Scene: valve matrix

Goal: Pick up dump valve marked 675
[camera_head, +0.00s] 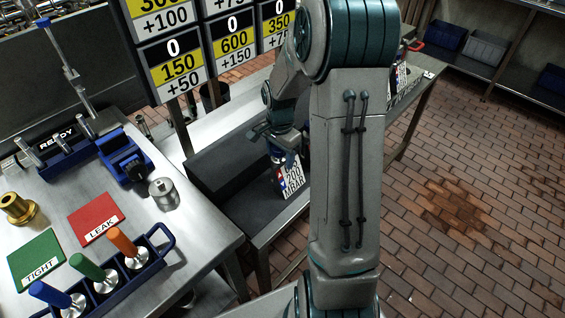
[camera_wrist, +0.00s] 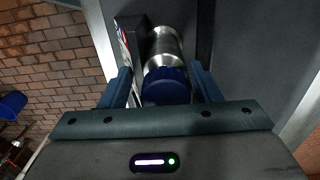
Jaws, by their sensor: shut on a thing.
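My gripper (camera_head: 277,140) is over the dark tray on the middle bench. In the wrist view its fingers (camera_wrist: 160,82) are shut on a valve with a blue cap (camera_wrist: 165,88) and a bare metal body (camera_wrist: 166,48). A white label plate (camera_head: 287,180) stands just below my gripper in the head view. It reads "200 MBAR" under a top line too small to read surely. In the wrist view the plate shows edge-on left of the valve. I cannot tell whether the valve touches the tray.
The steel table (camera_head: 190,235) at left holds a green TIGHT mat (camera_head: 36,258), a red LEAK mat (camera_head: 96,217), a blue rack (camera_head: 128,280) of colored handles, a brass fitting (camera_head: 17,208) and a blue vise (camera_head: 124,160). Brick floor (camera_head: 450,230) at right is clear.

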